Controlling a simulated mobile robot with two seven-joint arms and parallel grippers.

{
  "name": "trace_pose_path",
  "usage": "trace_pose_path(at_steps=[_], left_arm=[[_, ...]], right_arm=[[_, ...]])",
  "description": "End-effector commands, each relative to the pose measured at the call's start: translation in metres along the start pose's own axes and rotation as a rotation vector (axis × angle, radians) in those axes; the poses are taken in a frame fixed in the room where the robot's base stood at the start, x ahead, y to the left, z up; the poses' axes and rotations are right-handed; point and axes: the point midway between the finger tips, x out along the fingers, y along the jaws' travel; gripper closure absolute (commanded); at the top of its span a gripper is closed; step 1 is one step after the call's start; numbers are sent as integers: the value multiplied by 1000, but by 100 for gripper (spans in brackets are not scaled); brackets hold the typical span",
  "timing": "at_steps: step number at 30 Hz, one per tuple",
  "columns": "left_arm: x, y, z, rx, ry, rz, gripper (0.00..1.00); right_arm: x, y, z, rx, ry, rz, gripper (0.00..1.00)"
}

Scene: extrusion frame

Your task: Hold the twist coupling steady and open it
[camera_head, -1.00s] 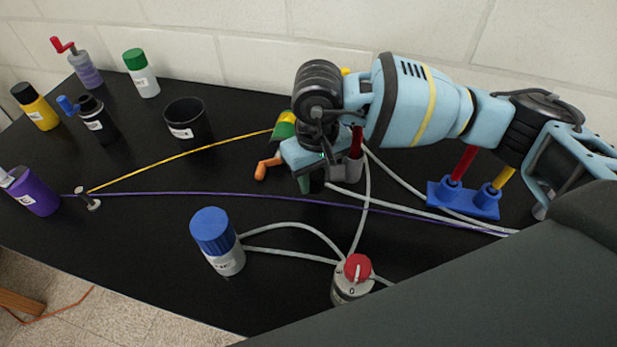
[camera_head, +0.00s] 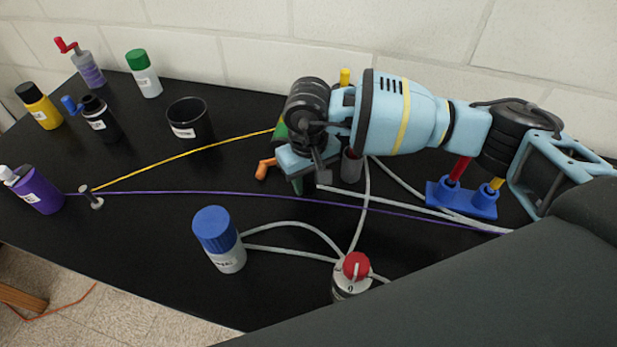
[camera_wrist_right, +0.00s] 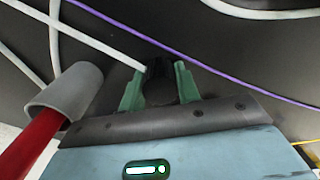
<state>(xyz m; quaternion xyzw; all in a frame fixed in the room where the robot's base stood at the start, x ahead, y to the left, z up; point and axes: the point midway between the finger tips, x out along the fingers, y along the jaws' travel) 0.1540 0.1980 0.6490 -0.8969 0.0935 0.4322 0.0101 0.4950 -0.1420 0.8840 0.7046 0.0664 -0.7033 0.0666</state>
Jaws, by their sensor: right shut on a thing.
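My right gripper (camera_head: 298,186) reaches down over the middle of the black table. In the right wrist view its green fingers (camera_wrist_right: 160,88) are shut on a short dark part (camera_wrist_right: 160,72), where a pale grey hose (camera_wrist_right: 108,46) ends. This dark part seems to be the twist coupling; it is small and mostly hidden between the fingers, so its twist state cannot be told. In the head view the hose (camera_head: 400,207) runs from the gripper to the right, and the coupling is hidden by the gripper. My left gripper is not in view.
A grey cup-like holder (camera_head: 352,166) with a red rod (camera_wrist_right: 30,147) stands close beside the gripper. A blue-capped bottle (camera_head: 219,238) and a red-knobbed valve (camera_head: 352,276) stand in front. A purple cord (camera_head: 215,193) crosses the table. A blue stand (camera_head: 462,198) is at right.

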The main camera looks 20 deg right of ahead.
Motion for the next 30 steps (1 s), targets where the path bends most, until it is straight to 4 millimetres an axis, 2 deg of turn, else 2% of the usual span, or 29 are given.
trace_pose_path(at_steps=[5, 6, 10, 18, 22, 26, 30], left_arm=[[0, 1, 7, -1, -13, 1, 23], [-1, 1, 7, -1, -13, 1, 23], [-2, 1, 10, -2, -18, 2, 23], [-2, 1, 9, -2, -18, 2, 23], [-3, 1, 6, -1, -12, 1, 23], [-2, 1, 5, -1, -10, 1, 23], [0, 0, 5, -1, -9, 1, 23]], right_arm=[[5, 0, 0, 0, -2, 0, 95], [4, 0, 0, 0, -1, 0, 62], [3, 0, 0, 0, -1, 0, 46], [2, 0, 0, 1, 0, 0, 46], [-5, 0, -1, 0, 3, -1, 46], [-23, 0, -1, -1, 4, -1, 46], [-51, 0, -1, 1, 5, -1, 46]])
